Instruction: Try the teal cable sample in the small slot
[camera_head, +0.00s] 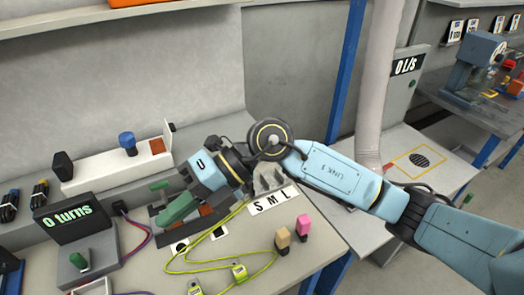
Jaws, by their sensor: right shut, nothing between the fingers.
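My right gripper (188,200) reaches in from the right over the bench and is shut, with nothing held. A green rounded piece (177,209) shows at its front end, over a dark fixture (160,222); I cannot tell whether it is the teal sample or a part of the fixture. The grey slotted block (268,180) with the S M L label (272,200) stands right of the gripper, partly hidden by my arm. A tan sample (282,240) and a pink sample (303,226) stand upright in front of it. My left gripper is not in view.
A yellow-green cable (188,270) loops over the bench front. A box reading "0 turns" (62,224) stands at the left. A white panel with a blue knob (127,142) is behind. A blue post (345,70) and grey duct (380,80) stand at the right.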

